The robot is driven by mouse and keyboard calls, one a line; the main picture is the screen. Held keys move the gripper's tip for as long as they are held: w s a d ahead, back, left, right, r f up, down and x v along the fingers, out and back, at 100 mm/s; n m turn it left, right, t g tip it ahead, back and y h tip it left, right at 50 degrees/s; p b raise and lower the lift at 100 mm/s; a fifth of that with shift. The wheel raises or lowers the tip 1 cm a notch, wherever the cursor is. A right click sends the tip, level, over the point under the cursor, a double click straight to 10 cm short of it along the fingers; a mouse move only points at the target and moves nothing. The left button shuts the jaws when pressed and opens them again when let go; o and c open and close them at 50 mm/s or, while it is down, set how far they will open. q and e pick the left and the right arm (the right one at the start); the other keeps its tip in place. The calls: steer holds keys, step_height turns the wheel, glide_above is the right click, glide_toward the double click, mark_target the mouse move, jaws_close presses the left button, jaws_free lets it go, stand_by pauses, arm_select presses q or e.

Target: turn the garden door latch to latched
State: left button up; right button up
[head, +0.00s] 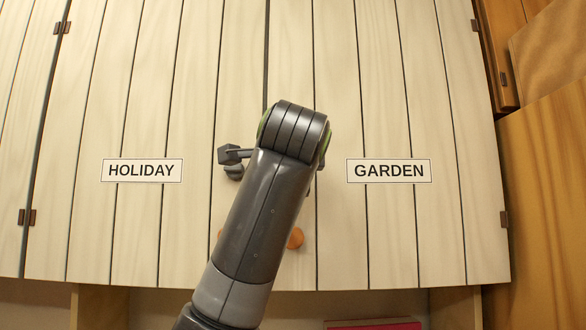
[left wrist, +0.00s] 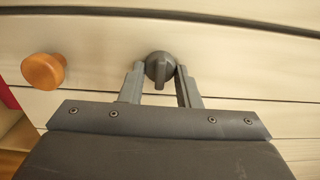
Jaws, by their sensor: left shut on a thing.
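The cream garden door (head: 385,230) carries a GARDEN label (head: 388,171). Its dark grey latch is almost wholly hidden behind my left arm in the head view. In the left wrist view the latch (left wrist: 160,68) is a round boss with a narrow tab pointing down the picture. My left gripper (left wrist: 160,75) is shut on the latch, one finger on each side. My left gripper's fingers are hidden in the head view. My right gripper is in neither view.
The holiday door (head: 140,230) is at left with a HOLIDAY label (head: 142,171) and its own dark latch (head: 232,155). An orange wooden knob (head: 296,238) sits low on the garden door, also in the left wrist view (left wrist: 43,70). A red object (head: 373,324) lies below.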

arm_select(q)
steer(key=o, duration=1)
steer(key=shift+c, duration=0.2)
steer(key=s+b, duration=0.8)
steer(key=s, duration=0.9)
steer(key=shift+s, duration=0.2)
